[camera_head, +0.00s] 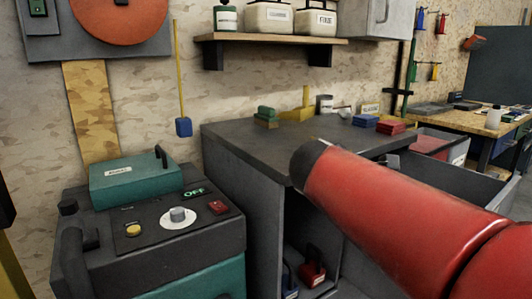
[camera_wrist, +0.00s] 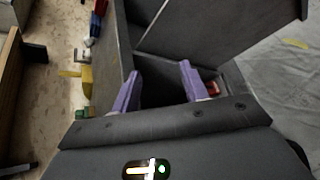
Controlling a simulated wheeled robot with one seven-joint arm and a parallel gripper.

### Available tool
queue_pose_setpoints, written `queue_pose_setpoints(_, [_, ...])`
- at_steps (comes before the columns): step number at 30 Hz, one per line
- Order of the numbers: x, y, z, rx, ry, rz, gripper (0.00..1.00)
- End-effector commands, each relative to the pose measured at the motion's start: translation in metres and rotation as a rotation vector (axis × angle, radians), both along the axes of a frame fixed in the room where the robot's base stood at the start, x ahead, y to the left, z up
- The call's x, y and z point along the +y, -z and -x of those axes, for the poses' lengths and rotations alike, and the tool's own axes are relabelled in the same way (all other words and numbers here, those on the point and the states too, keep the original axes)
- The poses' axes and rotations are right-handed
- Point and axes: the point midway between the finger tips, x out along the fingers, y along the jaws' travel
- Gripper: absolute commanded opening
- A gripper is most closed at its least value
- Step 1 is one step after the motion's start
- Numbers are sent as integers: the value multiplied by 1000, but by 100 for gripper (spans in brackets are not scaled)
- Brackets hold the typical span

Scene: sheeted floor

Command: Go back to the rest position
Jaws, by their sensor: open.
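My gripper (camera_wrist: 158,88) shows in the wrist view as two purple fingers. The fingers are spread apart with nothing visible between them. Beyond and below them is the dark opening of the grey cabinet (camera_wrist: 128,40). In the head view my red arm (camera_head: 400,215) reaches in from the lower right, in front of the grey cabinet (camera_head: 245,140). The gripper itself does not show in the head view.
A green and black machine (camera_head: 150,250) with a dial stands at the left. The cabinet top holds a yellow object (camera_head: 298,114), a green block (camera_head: 266,113), and blue (camera_head: 365,121) and red (camera_head: 391,127) blocks. A wall shelf (camera_head: 270,38) holds containers. A workbench (camera_head: 465,119) stands at the right.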

Motion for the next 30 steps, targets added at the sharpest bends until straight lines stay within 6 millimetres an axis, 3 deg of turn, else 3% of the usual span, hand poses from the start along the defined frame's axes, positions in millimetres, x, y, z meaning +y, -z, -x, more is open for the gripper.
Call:
queue_pose_setpoints(5, [-19, 72, 97, -80, 346, -586, 44])
queue_pose_setpoints(9, [-8, 130, 166, -145, 693, -1058, 44])
queue_pose_setpoints(12, [6, 158, 198, -176, 897, -1299, 44])
queue_pose_setpoints(18, [22, 181, 224, -196, 1104, -1519, 44])
queue_pose_setpoints(30, [24, 182, 225, -196, 1116, -1530, 44])
